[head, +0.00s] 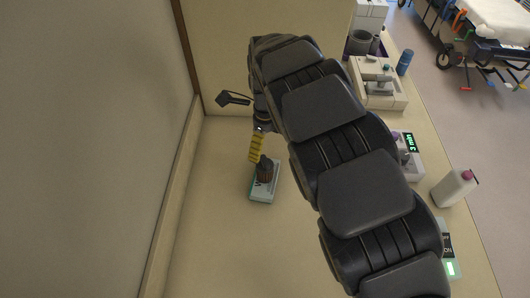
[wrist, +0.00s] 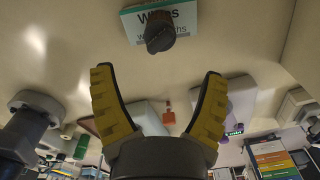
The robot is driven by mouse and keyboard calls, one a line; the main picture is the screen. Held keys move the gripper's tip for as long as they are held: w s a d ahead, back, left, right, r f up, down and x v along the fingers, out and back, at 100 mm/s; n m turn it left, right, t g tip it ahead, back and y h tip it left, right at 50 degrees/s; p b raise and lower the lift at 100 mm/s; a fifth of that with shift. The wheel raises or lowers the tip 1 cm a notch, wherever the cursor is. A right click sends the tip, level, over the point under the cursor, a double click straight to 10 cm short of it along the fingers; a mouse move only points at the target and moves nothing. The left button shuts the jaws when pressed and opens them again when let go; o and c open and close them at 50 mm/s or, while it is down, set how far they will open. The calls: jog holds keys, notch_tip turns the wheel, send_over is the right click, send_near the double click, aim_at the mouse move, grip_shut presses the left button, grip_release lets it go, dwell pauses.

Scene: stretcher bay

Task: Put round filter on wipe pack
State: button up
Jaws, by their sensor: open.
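The wipe pack (head: 262,194) is a flat white and teal pack lying on the counter in the head view. It also shows at the top of the wrist view (wrist: 132,22), with the printed word "Wipes" partly covered. A dark, short round piece, which looks like the round filter (head: 265,173), sits on the pack; in the wrist view it (wrist: 160,38) overlaps the pack's lower edge. My gripper (head: 256,155) has yellow fingers and is close by the filter in the head view. In the wrist view my gripper (wrist: 158,75) is open and empty, its fingers spread apart from the filter.
A wall runs along the left, and the counter (head: 215,235) near it is clear. My arm hides much of the middle. On the right stand a white bottle (head: 452,188), a device with a green display (head: 411,142), a beige device (head: 378,98) and a blue cylinder (head: 404,63).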

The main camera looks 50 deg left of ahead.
jog(key=shift+r, duration=0.45)
jog(key=w+d+r+n, duration=0.1)
jog(key=w+d+r, duration=0.15)
jog(key=d, duration=0.35)
jog(key=w+d+r+n+h, duration=0.1)
jog(key=w+d+r, duration=0.15)
jog(key=d, duration=0.35)
jog(key=w+d+r+n, duration=0.1)
jog(key=w+d+r, duration=0.1)
jog(key=d+r, duration=0.3)
jog(key=s+d+r+n, duration=0.2)
jog(key=s+d, duration=0.1)
jog(key=d, duration=0.5)
jog(key=s+d+r+n, duration=0.1)
jog(key=s+d, duration=0.1)
jog(key=d, duration=0.6)
jog(key=s+d+n, duration=0.4)
jog(key=s, duration=0.4)
jog(key=s+d+n+g+y, duration=0.1)
jog(key=s+d+n, duration=0.3)
jog(key=s, duration=0.4)
jog(key=shift+d+r+g, duration=0.25)
jog(key=shift+d+g, duration=0.05)
jog(key=shift+d, duration=0.4)
